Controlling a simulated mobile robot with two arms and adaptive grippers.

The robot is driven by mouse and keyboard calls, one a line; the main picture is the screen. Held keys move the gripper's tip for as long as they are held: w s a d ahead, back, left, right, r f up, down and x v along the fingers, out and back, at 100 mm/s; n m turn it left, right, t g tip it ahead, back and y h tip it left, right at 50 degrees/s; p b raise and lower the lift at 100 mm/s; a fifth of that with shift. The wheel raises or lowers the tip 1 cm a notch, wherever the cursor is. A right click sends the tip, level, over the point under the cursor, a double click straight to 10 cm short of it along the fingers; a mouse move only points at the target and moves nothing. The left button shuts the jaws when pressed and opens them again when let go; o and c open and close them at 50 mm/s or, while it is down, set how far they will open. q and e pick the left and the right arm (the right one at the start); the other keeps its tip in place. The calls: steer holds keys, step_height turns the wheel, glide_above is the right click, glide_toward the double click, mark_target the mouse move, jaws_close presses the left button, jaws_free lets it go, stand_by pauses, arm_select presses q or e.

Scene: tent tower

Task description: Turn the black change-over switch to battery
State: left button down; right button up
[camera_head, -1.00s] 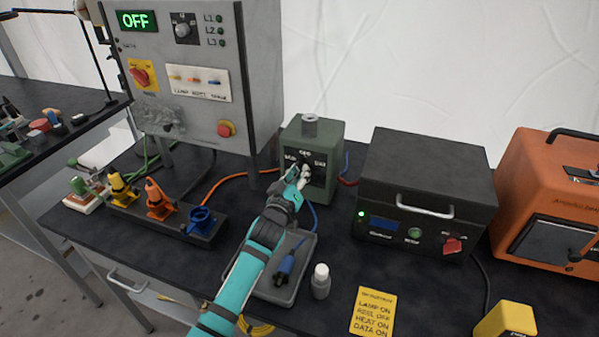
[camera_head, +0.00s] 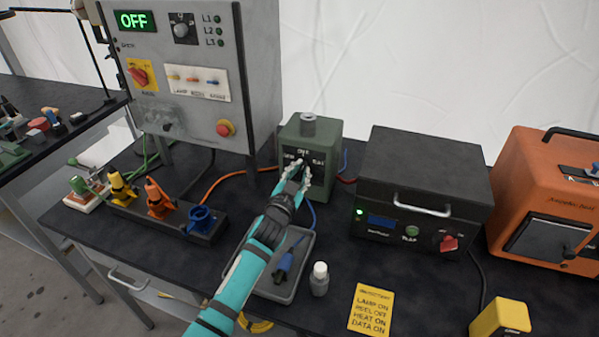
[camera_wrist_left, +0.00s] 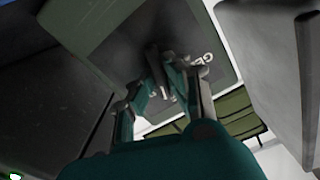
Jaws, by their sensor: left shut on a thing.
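The green switch box (camera_head: 296,130) stands on the black bench and bears white lettering around its dark front plate. The black change-over switch (camera_wrist_left: 153,56) is on that plate; in the head view the fingers largely cover it. My left gripper (camera_head: 305,172) reaches up to the front of the box. In the left wrist view its fingers (camera_wrist_left: 166,84) are shut on the switch, one on each side. Which mark the switch points to cannot be told. My right gripper is not in view.
A grey panel (camera_head: 197,108) with a green OFF display stands at left, above a strip of coloured plugs (camera_head: 160,215). A black unit (camera_head: 425,165) and an orange case (camera_head: 545,200) stand at right. A tray (camera_head: 300,265) with a blue connector and a small bottle (camera_head: 320,279) lie near my arm.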

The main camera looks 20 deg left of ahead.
arm_select(q)
steer(key=m, duration=0.4)
steer(key=shift+d+m, duration=0.1)
steer(key=shift+m, duration=1.8)
steer(key=c, duration=1.4)
jaws_free()
steer(key=shift+f, duration=0.1)
steer(key=shift+o, duration=0.2)
steer(key=s, duration=1.2)
steer(key=shift+f, duration=0.1)
